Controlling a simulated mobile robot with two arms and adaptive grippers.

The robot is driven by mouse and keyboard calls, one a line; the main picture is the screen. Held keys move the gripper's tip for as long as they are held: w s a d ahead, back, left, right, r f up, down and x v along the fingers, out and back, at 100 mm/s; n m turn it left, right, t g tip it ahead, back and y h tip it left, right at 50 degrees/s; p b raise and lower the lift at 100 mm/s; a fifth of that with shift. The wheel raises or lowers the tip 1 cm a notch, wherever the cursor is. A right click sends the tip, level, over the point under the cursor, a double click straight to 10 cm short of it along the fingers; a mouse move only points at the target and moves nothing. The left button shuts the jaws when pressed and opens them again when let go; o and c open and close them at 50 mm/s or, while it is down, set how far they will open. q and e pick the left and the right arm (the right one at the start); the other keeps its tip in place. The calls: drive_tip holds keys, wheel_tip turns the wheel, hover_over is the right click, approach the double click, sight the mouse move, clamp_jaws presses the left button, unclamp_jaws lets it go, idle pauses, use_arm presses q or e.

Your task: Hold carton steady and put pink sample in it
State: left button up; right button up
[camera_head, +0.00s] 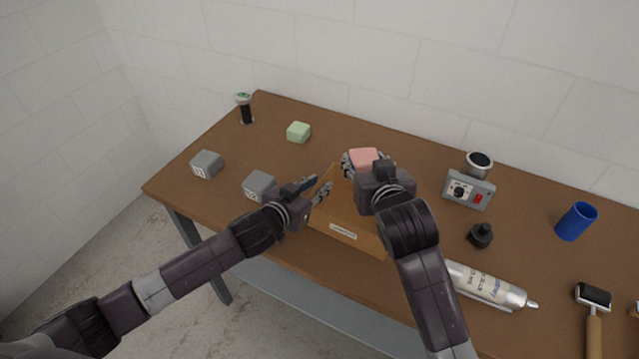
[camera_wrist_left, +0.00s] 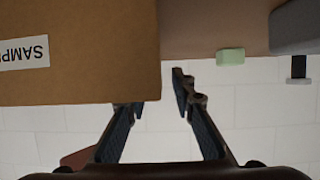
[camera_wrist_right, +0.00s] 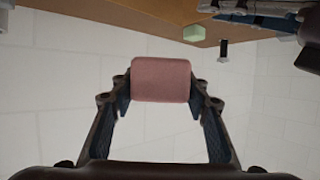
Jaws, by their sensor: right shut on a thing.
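The brown carton (camera_head: 345,231) with a white label stands on the table in the middle of the head view. My left gripper (camera_head: 321,190) is at its left side with jaws apart. In the left wrist view the carton's labelled panel (camera_wrist_left: 95,75) hides one fingertip; the other finger (camera_wrist_left: 184,92) is clear of it. I cannot tell whether either finger touches the carton. My right gripper (camera_wrist_right: 160,82) is shut on the pink sample (camera_wrist_right: 160,79), which also shows in the head view (camera_head: 365,159). It is held up near the carton's far side; my right arm hides part of the carton.
Two grey cubes (camera_head: 206,164) and a green block (camera_head: 299,132) lie left on the table.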

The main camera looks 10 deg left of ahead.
use_arm(q)
drive_tip(key=shift+w+d+f, duration=0.25)
drive_tip(key=shift+w, duration=0.35)
drive_tip(key=shift+c, duration=0.2)
clamp_jaws()
